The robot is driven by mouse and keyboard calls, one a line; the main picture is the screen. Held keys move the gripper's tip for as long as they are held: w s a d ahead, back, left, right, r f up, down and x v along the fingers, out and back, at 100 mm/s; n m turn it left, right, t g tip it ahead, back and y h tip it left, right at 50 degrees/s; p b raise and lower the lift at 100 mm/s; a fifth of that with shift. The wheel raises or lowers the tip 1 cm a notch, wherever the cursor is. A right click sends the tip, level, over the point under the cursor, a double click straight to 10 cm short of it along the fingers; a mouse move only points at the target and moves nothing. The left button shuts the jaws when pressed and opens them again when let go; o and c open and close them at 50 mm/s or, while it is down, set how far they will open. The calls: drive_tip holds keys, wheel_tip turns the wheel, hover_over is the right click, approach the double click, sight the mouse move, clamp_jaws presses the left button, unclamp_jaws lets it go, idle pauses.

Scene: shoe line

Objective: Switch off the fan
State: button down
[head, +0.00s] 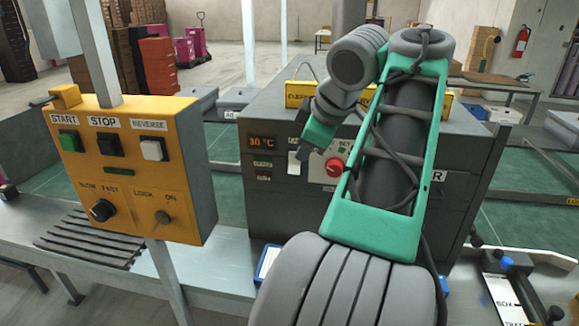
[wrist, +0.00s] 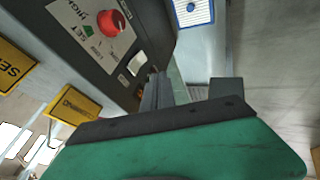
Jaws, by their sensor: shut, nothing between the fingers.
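The grey machine (head: 275,205) stands in the middle of the head view with an orange display reading 30 °C. On its front is a white rocker switch (head: 294,163), with a label above it partly hidden by my gripper. The rocker also shows in the wrist view (wrist: 137,63), beside the red knob (wrist: 113,24). My gripper (head: 302,152) is shut and empty, its tips close to the rocker. In the wrist view the fingertips (wrist: 157,90) appear just beside the rocker. I cannot tell whether they touch it, or which way it is tipped.
The red knob (head: 334,167) sits just right of the rocker, near my arm. A yellow control box (head: 130,170) with buttons and knobs stands at left on a post. A blue-edged white item (head: 266,263) lies on the bench below. A fire extinguisher (head: 521,41) hangs far back.

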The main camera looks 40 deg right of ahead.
sight(294, 166)
drive_tip(key=shift+f, duration=0.1)
drive_tip(key=b+x, duration=0.2)
drive_tip(key=x, duration=0.2)
drive_tip(key=d+b+x, duration=0.1)
drive_tip(key=b+x, duration=0.1)
drive_tip(key=x, duration=0.1)
drive_tip(key=w+d+r+b+x, duration=0.1)
drive_tip(key=b+x, duration=0.1)
drive_tip(key=x, duration=0.2)
drive_tip(key=shift+w+d+f, duration=0.15)
drive_tip(key=shift+d+f, duration=0.05)
drive_tip(key=shift+f, duration=0.15)
drive_tip(key=shift+w+d, duration=0.25)
drive_tip(key=shift+d, duration=0.1)
drive_tip(key=shift+f, duration=0.15)
